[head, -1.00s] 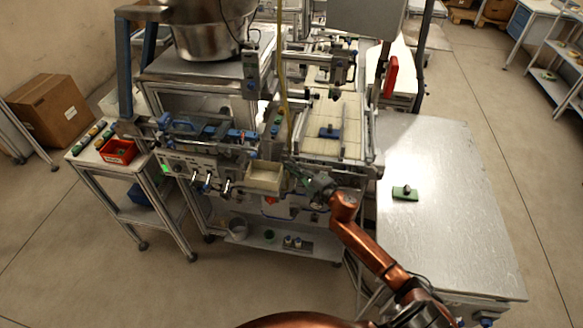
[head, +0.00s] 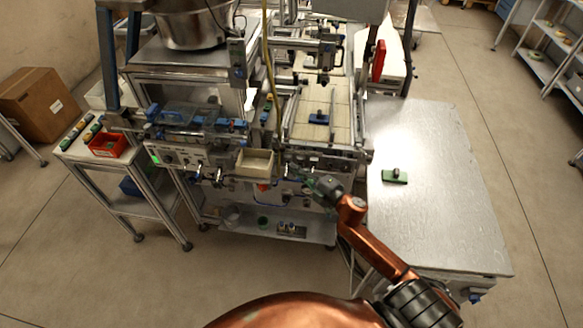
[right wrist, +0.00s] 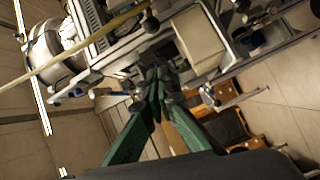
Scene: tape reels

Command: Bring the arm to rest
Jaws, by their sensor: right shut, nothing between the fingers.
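My right arm, copper-coloured, reaches in from the bottom right of the head view. Its right gripper (head: 312,183) is in front of the machine, just right of the beige bin. In the right wrist view the green fingers of the gripper (right wrist: 158,95) meet at their tips, shut with nothing between them. They point toward the machine's front. Whether the fingertips touch the machine cannot be told. My left gripper is not in view.
The machine carries a beige bin (head: 254,163) and a tiled tray (head: 322,103). A metal table (head: 430,215) at right holds a green block (head: 394,177). At left, a small side table has a red bin (head: 108,145). Floor is open at lower left.

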